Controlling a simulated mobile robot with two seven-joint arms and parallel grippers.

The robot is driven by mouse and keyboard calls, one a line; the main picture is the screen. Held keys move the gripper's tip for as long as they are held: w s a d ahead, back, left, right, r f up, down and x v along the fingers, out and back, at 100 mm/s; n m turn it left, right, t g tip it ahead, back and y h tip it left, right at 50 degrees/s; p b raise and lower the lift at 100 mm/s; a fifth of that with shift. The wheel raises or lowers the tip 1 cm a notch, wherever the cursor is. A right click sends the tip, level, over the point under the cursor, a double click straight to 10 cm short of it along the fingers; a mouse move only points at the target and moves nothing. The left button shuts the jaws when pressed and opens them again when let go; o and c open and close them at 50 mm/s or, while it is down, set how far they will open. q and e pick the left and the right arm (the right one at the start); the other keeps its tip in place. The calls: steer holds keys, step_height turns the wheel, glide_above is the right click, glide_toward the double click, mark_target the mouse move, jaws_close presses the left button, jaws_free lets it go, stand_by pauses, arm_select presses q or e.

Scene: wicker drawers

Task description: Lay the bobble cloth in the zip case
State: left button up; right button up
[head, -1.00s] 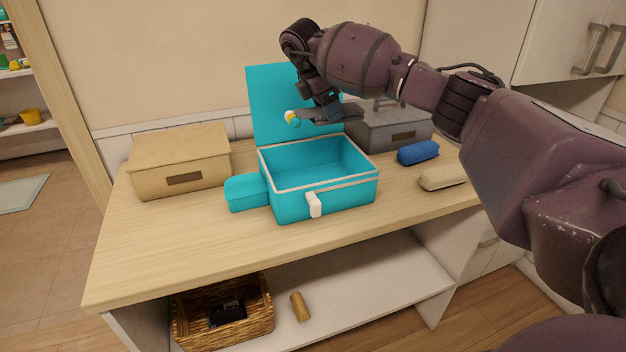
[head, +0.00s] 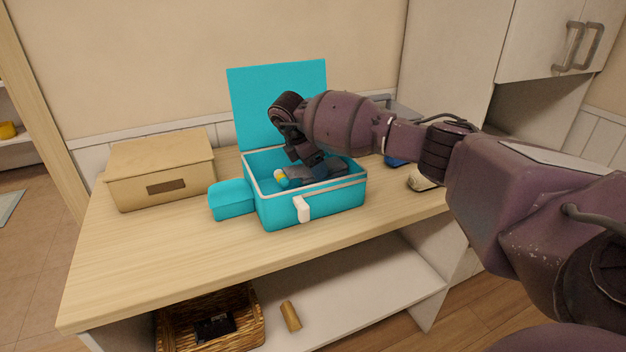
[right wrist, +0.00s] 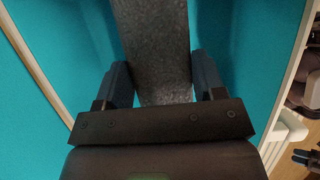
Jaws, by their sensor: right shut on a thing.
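The turquoise zip case (head: 335,208) stands open on the table, its lid upright at the back. My right gripper (head: 316,170) is inside the case opening, shut on a dark grey thing that I take for the bobble cloth (head: 299,172). A small yellow, white and blue ball (head: 281,178) shows at its left end. In the right wrist view the grey cloth (right wrist: 155,45) runs between the two fingers (right wrist: 163,78), with turquoise case walls around. Whether the cloth touches the case floor is hidden.
A tan box (head: 160,170) stands left of the case, and a small turquoise pouch (head: 231,199) sits against its left side. A blue roll (head: 395,161) and a cream roll (head: 421,181) lie to the right, partly behind my arm. A wicker basket (head: 246,315) is below.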

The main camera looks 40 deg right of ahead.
step_height(320, 180, down, 5)
steer(key=shift+r+b, duration=0.2)
steer(key=shift+b, duration=0.15)
steer(key=o, duration=0.9)
steer(key=shift+o, duration=0.6)
